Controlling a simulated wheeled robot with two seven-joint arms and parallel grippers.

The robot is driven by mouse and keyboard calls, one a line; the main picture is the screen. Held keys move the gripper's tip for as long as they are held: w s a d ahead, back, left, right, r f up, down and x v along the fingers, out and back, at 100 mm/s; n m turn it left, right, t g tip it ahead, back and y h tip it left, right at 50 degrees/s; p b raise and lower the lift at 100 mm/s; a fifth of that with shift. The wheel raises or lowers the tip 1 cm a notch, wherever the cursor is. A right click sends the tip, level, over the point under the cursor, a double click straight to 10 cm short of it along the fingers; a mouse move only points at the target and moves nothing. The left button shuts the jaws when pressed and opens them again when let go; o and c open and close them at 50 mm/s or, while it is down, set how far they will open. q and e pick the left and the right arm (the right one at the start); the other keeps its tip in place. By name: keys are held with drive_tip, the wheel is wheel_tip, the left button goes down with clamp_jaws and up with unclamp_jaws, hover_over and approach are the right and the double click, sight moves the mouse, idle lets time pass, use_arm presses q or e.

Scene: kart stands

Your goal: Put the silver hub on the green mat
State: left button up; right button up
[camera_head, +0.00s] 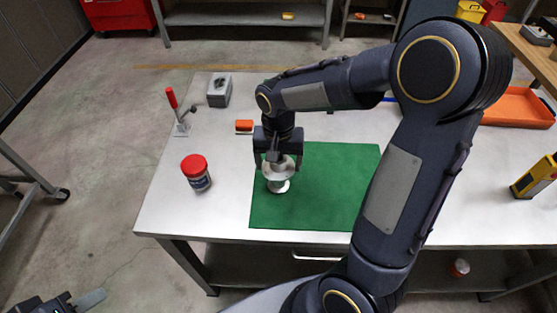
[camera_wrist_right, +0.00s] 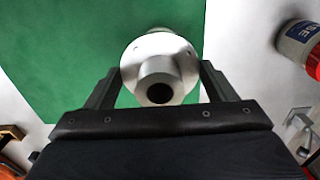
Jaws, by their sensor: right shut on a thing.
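The silver hub (camera_head: 278,184) is a round flange with a short tube. My right gripper (camera_head: 277,164) is shut on it, pointing down over the left part of the green mat (camera_head: 325,190). In the right wrist view the hub (camera_wrist_right: 160,62) sits between the two fingers (camera_wrist_right: 158,85), its bored tube end facing the camera and green mat behind it. I cannot tell whether the hub touches the mat. My left gripper (camera_head: 78,301) shows only partly at the bottom left corner, away from the table; its opening is unclear.
A red-lidded jar (camera_head: 197,172) stands left of the mat. Behind are a red-handled clamp (camera_head: 178,112), a grey block (camera_head: 219,90) and an orange-topped brush (camera_head: 244,127). An orange tray (camera_head: 518,107) and yellow tool (camera_head: 535,178) lie right. My right arm hides the mat's right side.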

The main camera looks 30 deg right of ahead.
drive_tip(key=shift+f, duration=0.1)
drive_tip(key=o, duration=1.2)
wheel_tip(320, 180, up, 11)
drive_tip(key=s+a+n+t+y, duration=0.1)
drive_tip(key=s+t, duration=0.1)
drive_tip(key=s, duration=0.3)
drive_tip(key=s+a+f+n+t+y, duration=0.1)
drive_tip(key=s+n, duration=0.1)
drive_tip(key=s, duration=0.4)
drive_tip(key=s+a+n+t+y, duration=0.1)
drive_tip(key=s+t, duration=0.1)
drive_tip(key=s, duration=0.3)
drive_tip(key=shift+s+f+n+t+y, duration=0.3)
drive_tip(key=shift+s+n+y, duration=0.05)
drive_tip(key=shift+n+y, duration=0.05)
